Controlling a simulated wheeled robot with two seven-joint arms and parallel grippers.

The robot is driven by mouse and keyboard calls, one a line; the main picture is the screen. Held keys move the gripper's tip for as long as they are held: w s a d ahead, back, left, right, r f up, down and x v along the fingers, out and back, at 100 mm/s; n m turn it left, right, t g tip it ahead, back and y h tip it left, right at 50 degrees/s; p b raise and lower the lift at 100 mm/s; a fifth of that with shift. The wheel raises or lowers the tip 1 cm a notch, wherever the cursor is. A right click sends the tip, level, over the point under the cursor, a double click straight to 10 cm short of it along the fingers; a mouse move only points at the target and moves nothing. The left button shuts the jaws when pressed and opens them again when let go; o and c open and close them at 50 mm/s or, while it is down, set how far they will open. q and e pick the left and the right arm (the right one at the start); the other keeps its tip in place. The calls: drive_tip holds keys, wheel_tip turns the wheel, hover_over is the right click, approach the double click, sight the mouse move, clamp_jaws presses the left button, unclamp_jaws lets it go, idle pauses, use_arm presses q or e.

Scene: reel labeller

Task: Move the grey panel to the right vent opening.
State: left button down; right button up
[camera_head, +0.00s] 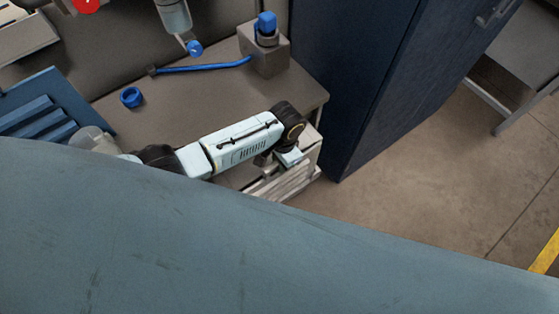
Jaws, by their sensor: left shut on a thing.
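My left arm reaches in from the left over the workbench. Its gripper (288,157) points down at the bench's front right corner and is shut on the grey panel (284,186). The panel is a light grey slatted piece, seen in part just below the gripper. The fingertips and the grip itself are mostly hidden by the wrist, and the panel's lower part is cut off from view. I cannot make out the right vent opening. My right gripper is not in view.
The grey workbench (190,95) carries a block with a blue knob (266,30), a blue cable (205,67), a blue ring (131,97) and a blue ribbed part (40,115). A dark blue cabinet (350,80) stands right of it. Floor (440,180) is clear further right.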

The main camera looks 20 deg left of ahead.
use_arm(q)
drive_tip(key=c, duration=1.3)
unclamp_jaws()
drive_tip(key=shift+r, duration=0.1)
drive_tip(key=shift+c, duration=0.2)
drive_tip(key=shift+o, duration=0.7)
wheel_tip(320, 180, up, 13)
drive_tip(key=w+p, duration=0.1)
drive_tip(key=p, duration=0.2)
drive_tip(key=shift+d+r, duration=0.15)
drive_tip(key=shift+d, duration=0.3)
